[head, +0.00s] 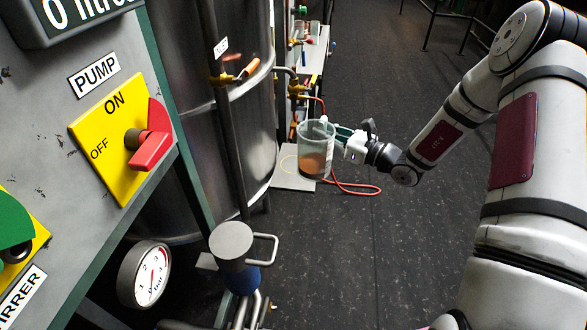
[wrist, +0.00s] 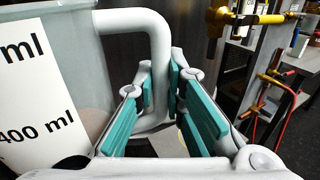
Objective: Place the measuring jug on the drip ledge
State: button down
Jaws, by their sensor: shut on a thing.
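The measuring jug (head: 314,158) is clear, with a white scale label and some orange-brown liquid low inside. My gripper (head: 336,136) is shut on its handle from the right and holds it roughly upright. In the wrist view the teal finger pads of my gripper (wrist: 160,88) close around the white handle (wrist: 158,45), and the jug wall (wrist: 82,70) with its "400 ml" label fills the left. A light grey plate, apparently the drip ledge (head: 290,181), shows behind and below the jug with part of a yellow ring. The jug hides much of it; I cannot tell their gap.
A steel tank (head: 245,130) with an orange-handled tap (head: 235,76) stands left of the jug. A red hose (head: 358,191) loops over the dark floor. The pump panel (head: 60,130) and a grey-topped cylinder (head: 231,241) are nearer. Floor to the right is clear.

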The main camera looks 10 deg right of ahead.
jog(key=w+f+m+t+h+b, duration=0.1)
jog(key=w+f+h+b, duration=0.1)
jog(key=f+b, duration=0.75)
jog(key=w+f+m+t+h+b, duration=0.1)
jog(key=w+f+b, duration=0.2)
jog(key=f+b, duration=0.65)
jog(key=shift+w+a+f+b, duration=0.15)
jog(key=shift+w+f+b, duration=0.4)
jog(key=shift+w+b, duration=1.35)
jog(key=shift+w+a+f+b, duration=0.15)
jog(key=shift+w+f+b, duration=0.4)
jog(key=shift+w, duration=2.8)
jog(key=shift+w+a+f+b, duration=0.15)
jog(key=shift+w+f+b, duration=0.75)
jog(key=shift+w, duration=1.7)
jog(key=shift+r+b, duration=0.15)
jog(key=shift+b, duration=0.15)
jog(key=c, duration=1.8)
grip_release()
jog(key=shift+o, duration=0.7)
